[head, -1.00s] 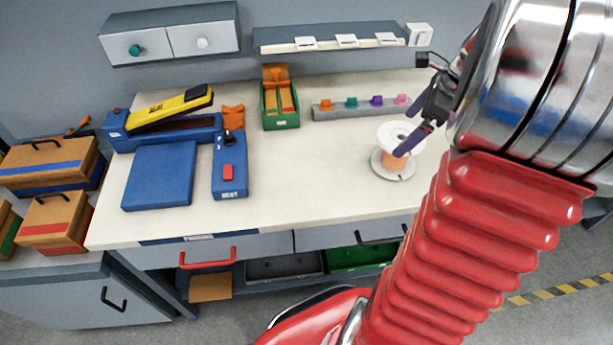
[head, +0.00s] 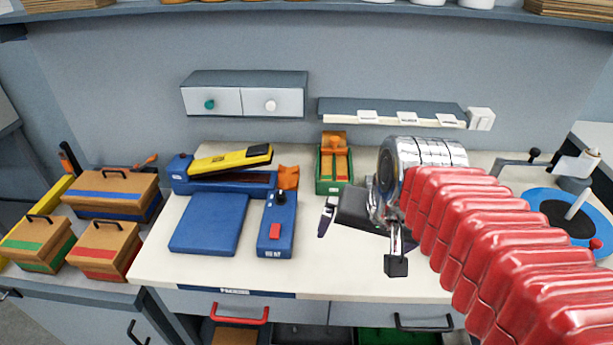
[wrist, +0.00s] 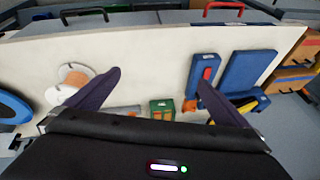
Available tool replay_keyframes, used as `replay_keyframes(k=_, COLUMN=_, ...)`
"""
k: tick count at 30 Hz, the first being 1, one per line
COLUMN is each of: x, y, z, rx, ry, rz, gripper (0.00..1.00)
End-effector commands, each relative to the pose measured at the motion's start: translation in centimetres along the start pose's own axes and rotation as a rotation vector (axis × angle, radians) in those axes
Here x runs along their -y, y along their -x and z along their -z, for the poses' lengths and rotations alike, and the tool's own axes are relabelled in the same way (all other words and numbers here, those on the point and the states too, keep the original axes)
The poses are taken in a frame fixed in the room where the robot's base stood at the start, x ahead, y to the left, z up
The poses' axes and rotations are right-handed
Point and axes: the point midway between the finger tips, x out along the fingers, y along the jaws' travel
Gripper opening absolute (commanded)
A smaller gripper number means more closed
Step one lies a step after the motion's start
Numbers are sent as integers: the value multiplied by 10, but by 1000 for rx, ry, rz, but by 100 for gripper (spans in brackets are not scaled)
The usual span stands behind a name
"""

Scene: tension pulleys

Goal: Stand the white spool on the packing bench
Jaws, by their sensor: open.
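The spool (wrist: 72,78) has white flanges and an orange winding. In the wrist view it stands on the pale top of the bench (wrist: 140,45), beside and partly behind one finger of my gripper. In the head view my arm hides it. My gripper (head: 360,243) is over the middle of the bench (head: 335,275) in the head view, with its jaws apart and nothing between them. In the wrist view the two dark fingers of my gripper (wrist: 160,78) are spread wide, with bare bench top between them.
A blue flat pad (head: 209,224), a blue switch box (head: 277,225) and a yellow-and-blue device (head: 228,168) stand on the left half. A green tray (head: 334,172) is at the back. A blue disc (head: 545,203) with a post is at the right. Boxes (head: 107,250) are left.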

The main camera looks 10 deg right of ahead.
Motion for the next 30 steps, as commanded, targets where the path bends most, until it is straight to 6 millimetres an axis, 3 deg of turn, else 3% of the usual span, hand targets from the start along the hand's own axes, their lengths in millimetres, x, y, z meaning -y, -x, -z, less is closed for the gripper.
replay_keyframes(k=3, x=13, y=6, z=-24, rx=-37, ry=225, rz=17, gripper=100)
replay_keyframes(k=9, x=21, y=10, z=-45, rx=-78, ry=454, rz=27, gripper=100)
replay_keyframes(k=30, x=22, y=10, z=-47, rx=-81, ry=480, rz=26, gripper=100)
